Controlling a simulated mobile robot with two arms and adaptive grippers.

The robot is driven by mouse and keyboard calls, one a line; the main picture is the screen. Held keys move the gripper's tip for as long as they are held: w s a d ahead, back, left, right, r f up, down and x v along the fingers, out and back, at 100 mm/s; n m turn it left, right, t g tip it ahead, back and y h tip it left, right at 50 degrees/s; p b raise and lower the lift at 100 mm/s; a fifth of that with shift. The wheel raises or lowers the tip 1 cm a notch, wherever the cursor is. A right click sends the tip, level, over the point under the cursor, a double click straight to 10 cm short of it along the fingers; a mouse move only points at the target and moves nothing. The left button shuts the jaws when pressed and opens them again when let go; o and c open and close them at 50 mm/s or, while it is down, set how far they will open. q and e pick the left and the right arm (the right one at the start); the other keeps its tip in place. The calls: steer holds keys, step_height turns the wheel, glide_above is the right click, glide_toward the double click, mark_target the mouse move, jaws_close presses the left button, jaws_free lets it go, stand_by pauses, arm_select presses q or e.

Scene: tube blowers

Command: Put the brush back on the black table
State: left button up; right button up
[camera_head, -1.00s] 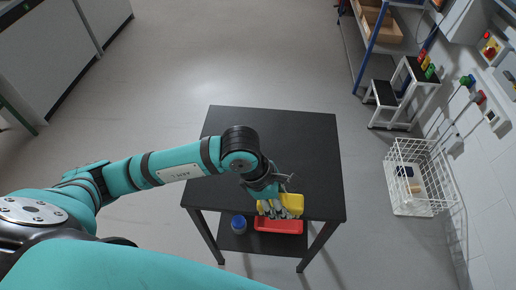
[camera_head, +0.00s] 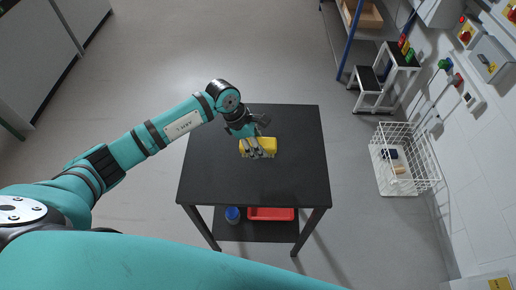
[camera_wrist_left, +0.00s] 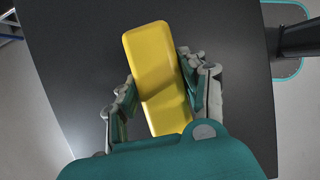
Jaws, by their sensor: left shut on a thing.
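The black table (camera_head: 225,185) stands in the middle of the head view, its top bare except where my arm is over it. My left gripper (camera_head: 257,150) is over the table top, shut on a yellow block-shaped thing (camera_head: 262,145), which I take to be the brush. In the left wrist view the yellow brush (camera_wrist_left: 155,60) lies between the two fingers of the gripper (camera_wrist_left: 160,95), with the dark table top (camera_wrist_left: 80,60) behind it. Its underside and any bristles are hidden. I cannot tell whether it touches the table. My right gripper is not in view.
A red tray (camera_head: 271,214) and a blue-topped container (camera_head: 232,214) sit on the table's lower shelf. A white wire basket (camera_head: 398,190) and a step stool (camera_head: 370,88) stand to the right. The table top around the gripper is clear.

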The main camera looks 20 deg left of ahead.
arm_select(q)
step_height(320, 180, down, 3)
steer(key=shift+s+d+r+p, duration=0.1)
steer(key=shift+s+r+p, duration=0.05)
steer(key=shift+p, duration=0.25)
steer(key=shift+f, duration=0.2)
steer(key=shift+f+b, duration=0.25)
steer(key=shift+b, duration=0.05)
steer(key=o, duration=1)
steer(key=shift+r, duration=0.1)
steer(key=shift+r, duration=0.1)
steer(key=b+v, duration=0.2)
steer(key=v, duration=0.9)
steer(key=shift+b, duration=0.4)
steer(key=shift+r, duration=0.55)
